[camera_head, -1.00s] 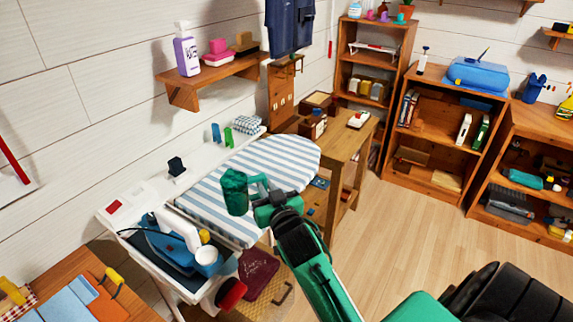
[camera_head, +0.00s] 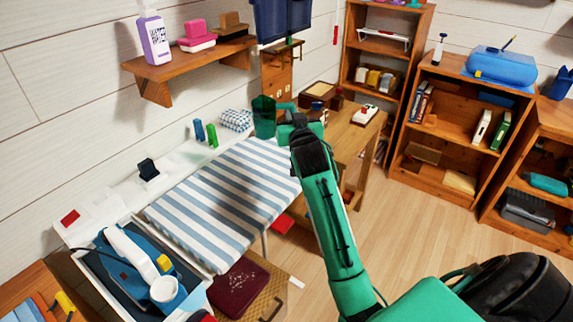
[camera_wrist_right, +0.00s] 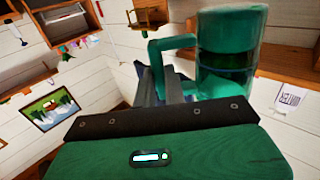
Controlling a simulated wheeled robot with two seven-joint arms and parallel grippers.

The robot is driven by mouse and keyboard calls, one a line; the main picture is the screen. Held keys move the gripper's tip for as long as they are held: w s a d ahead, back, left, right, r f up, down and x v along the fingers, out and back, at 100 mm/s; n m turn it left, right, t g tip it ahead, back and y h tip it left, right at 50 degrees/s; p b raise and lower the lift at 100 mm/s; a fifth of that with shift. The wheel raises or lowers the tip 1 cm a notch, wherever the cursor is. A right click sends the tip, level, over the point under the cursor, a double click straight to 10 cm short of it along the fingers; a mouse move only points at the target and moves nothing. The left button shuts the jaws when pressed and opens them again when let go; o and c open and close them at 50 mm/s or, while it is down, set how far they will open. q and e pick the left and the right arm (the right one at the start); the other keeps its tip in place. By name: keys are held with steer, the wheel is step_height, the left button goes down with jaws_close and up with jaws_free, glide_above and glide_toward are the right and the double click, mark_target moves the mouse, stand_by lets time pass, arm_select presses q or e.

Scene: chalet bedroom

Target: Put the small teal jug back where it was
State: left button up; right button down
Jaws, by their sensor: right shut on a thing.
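The small teal jug (camera_head: 264,117) is held up in the air above the far end of the striped ironing board (camera_head: 225,200) in the head view. My right gripper (camera_head: 288,112) is shut on the jug's handle, at the jug's right side. In the right wrist view the jug (camera_wrist_right: 230,55) looks upright, with its handle between the fingers (camera_wrist_right: 172,80). How far the jug is above the surfaces behind it is hard to tell. My left gripper does not show.
A wooden wall shelf (camera_head: 190,68) holds a lotion bottle (camera_head: 153,38) and pink and brown blocks. A wooden table (camera_head: 350,135) stands beyond the gripper. A blue iron (camera_head: 135,255) sits at the board's near end. Bookcases (camera_head: 460,125) stand at the back right. The floor at right is clear.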

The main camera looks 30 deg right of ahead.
step_height(320, 180, down, 15)
steer(key=shift+f, duration=0.2)
stand_by(0.3)
steer(key=shift+f, duration=0.15)
steer(key=c, duration=1.5)
jaws_free()
